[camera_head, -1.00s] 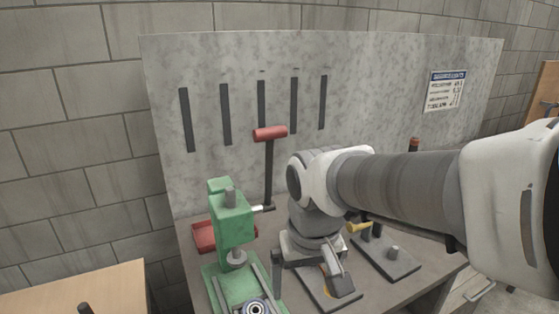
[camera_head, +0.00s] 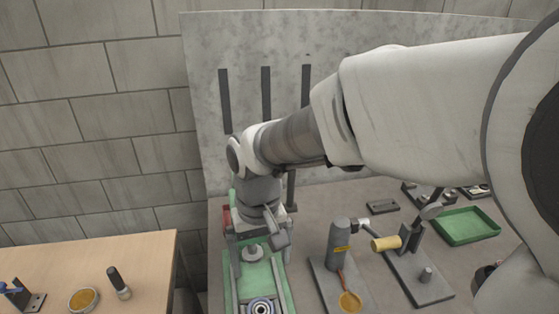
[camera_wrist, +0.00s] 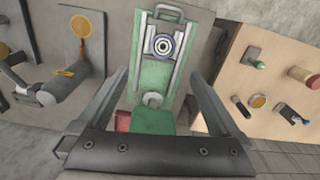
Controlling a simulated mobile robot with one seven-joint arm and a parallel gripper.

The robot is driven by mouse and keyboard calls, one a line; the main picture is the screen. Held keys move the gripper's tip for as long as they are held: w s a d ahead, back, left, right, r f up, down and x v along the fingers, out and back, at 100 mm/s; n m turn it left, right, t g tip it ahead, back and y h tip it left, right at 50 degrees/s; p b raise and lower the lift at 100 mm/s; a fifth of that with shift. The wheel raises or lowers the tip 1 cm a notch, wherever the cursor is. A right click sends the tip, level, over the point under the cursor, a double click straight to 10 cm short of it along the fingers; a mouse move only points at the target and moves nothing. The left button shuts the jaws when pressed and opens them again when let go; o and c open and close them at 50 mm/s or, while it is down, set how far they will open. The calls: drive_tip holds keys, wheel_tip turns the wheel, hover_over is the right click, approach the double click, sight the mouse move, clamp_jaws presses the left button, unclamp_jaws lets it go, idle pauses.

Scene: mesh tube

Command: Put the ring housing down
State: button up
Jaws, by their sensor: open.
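The ring housing (camera_head: 261,308), a silver ring with a dark centre, lies on the bed of the green press (camera_head: 234,290), at the bottom edge of the head view. It also shows in the wrist view (camera_wrist: 163,44), between the two light rails of the press. My gripper (camera_head: 262,232) is above the press, behind the housing in the head view, and partly covers the press's upper body. In the wrist view the fingers of my gripper (camera_wrist: 160,76) stand wide apart with nothing between them. The housing appears beyond the fingertips, apart from them.
A grey fixture (camera_head: 338,248) with an amber disc stands right of the press. Beyond it are a fixture with a yellow handle (camera_head: 385,243) and a green tray (camera_head: 466,226). A wooden table (camera_head: 140,260) with small parts is at left. A slotted backboard (camera_head: 212,60) rises behind.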

hover_over(260, 306)
drive_tip(key=s, duration=0.1)
wheel_tip(260, 306, down, 12)
drive_tip(key=shift+w+d+f, duration=0.1)
drive_tip(key=shift+f, duration=2.65)
clamp_jaws()
